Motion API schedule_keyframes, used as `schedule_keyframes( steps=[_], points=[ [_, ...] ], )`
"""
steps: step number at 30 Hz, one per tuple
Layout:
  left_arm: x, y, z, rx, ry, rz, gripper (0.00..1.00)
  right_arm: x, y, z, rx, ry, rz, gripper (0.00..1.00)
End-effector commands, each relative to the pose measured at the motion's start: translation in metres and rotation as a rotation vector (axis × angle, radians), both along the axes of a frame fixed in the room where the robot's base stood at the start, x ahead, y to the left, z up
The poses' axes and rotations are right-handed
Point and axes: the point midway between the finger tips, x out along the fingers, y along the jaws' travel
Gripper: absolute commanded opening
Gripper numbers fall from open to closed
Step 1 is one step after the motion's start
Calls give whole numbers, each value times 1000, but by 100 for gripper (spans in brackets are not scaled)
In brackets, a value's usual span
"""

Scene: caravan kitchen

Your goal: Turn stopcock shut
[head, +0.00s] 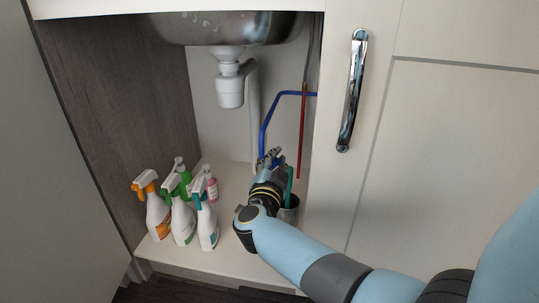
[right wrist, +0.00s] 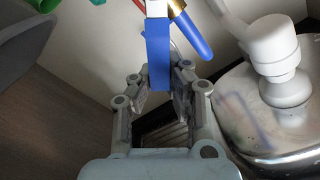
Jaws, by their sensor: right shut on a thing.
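The stopcock shows in the right wrist view as a flat blue lever (right wrist: 158,45) beside a brass fitting (right wrist: 176,8) on a blue pipe (right wrist: 196,36). My right gripper (right wrist: 158,88) is shut on the lever's end, which lies between its two fingers. In the head view my right gripper (head: 271,158) is inside the open cupboard, at the lower end of the blue pipe (head: 264,132). It hides the stopcock there. My left gripper is in neither view.
A red pipe (head: 302,135) runs close to the right of the gripper. A grey container (head: 289,209) with a teal handle stands beside my wrist. Several spray bottles (head: 182,222) stand at left. The white drain trap (head: 230,90) and sink (head: 220,28) hang above. The cupboard door (head: 335,200) is at right.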

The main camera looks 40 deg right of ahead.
Motion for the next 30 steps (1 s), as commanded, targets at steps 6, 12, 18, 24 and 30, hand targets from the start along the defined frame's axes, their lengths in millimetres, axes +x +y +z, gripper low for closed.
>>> schedule_keyframes(
  steps=[6, 12, 18, 24, 30],
  points=[
    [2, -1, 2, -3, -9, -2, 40, -11, -6, -18, 136, -144, -1, 0],
    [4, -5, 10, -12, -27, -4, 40, -18, -11, -31, 258, -288, -2, 0],
    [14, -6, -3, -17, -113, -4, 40, -22, -15, -44, 372, -421, -2, 0],
    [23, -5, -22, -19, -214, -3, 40, -24, -16, -54, 465, -529, -3, 0],
    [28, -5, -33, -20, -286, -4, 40, -24, -17, -60, 525, -601, -4, 0]
  ],
)
